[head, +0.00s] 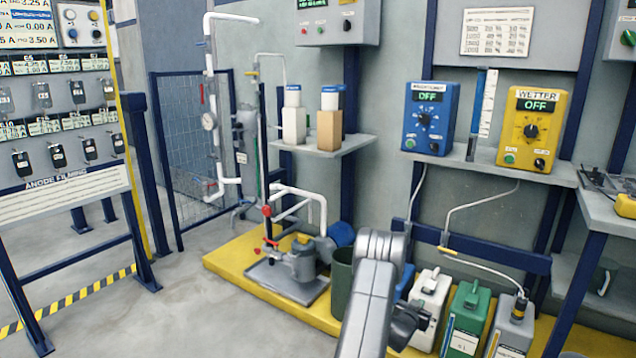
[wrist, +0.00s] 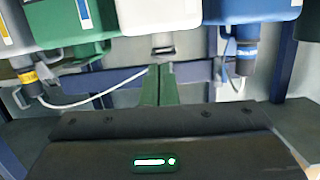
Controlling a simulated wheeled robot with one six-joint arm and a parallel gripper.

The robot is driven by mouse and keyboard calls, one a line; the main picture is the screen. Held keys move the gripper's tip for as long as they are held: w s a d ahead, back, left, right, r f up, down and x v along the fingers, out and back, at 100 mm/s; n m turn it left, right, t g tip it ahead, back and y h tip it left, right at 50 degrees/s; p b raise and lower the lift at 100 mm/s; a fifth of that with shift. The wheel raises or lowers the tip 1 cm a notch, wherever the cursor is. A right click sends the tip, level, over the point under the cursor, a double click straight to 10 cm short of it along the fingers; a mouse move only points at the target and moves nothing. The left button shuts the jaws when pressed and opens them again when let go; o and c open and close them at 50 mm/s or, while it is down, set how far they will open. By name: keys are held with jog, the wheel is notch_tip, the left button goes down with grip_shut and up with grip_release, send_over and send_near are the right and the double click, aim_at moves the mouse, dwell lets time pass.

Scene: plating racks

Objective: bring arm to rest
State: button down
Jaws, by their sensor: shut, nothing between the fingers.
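My grey arm (head: 370,300) reaches up from the bottom of the head view, in front of the jugs. The dark end of my arm is partly visible beside it, and its fingertips are hidden there. In the wrist view my gripper (wrist: 160,84) has its two green fingers together, with nothing between them. The wrist picture is upside down. Past the fingers stand a white jug (wrist: 158,18), a green jug (wrist: 75,22) and a blue jug (wrist: 250,12), apart from the fingers as far as I can tell.
Jugs in white (head: 428,305), green (head: 467,312) and grey (head: 511,325) stand on a yellow platform (head: 235,262). A dark green bin (head: 342,278) is left of my arm. A shelf (head: 480,168) holds blue (head: 430,118) and yellow (head: 533,130) control boxes. Open floor lies left.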

jog(key=r+p+v, duration=0.1)
jog(key=p+v, duration=0.1)
jog(key=v, duration=0.6)
jog(key=f+b+x, duration=0.1)
jog(key=b+x, duration=0.2)
jog(key=x, duration=1.1)
jog(key=shift+f+g+y, duration=0.2)
jog(key=shift+g+y, duration=0.1)
jog(key=shift+w, duration=0.1)
